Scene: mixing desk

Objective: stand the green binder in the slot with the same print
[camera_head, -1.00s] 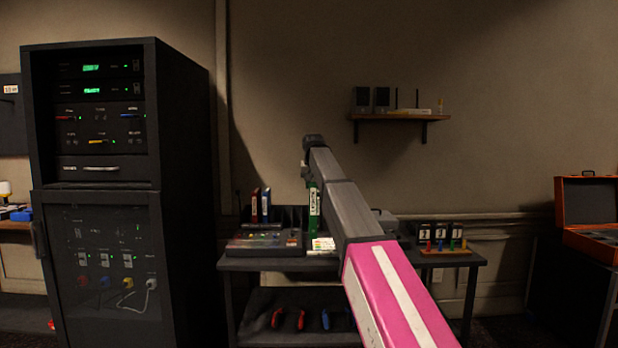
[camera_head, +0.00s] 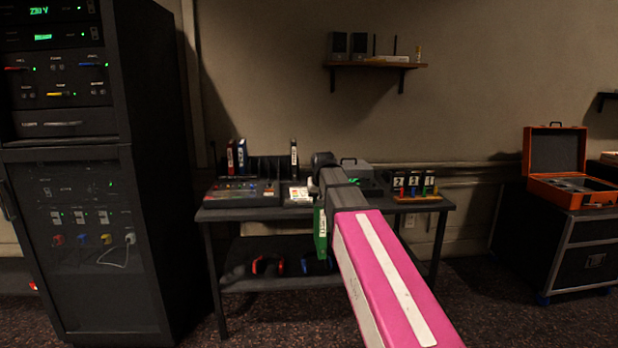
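The green binder (camera_head: 320,238) hangs upright under the end of my arm, in front of the desk's edge, with a white label on its spine. My gripper (camera_head: 320,208) appears shut on its top; the arm hides most of the fingers. At the back of the desk is a dark rack (camera_head: 266,166) with slots. A blue binder (camera_head: 241,155) and a dark binder with a red edge (camera_head: 230,157) stand at its left. A black binder (camera_head: 294,158) stands further right. The slot prints are too small to read, and my arm hides the rack's right part.
The desk (camera_head: 235,213) also bears a mixing console (camera_head: 236,192), small white cards (camera_head: 299,194), a grey case (camera_head: 357,167) and numbered blocks with coloured pegs (camera_head: 413,184). A dark equipment cabinet (camera_head: 75,180) stands left. An orange case (camera_head: 555,165) sits open at right.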

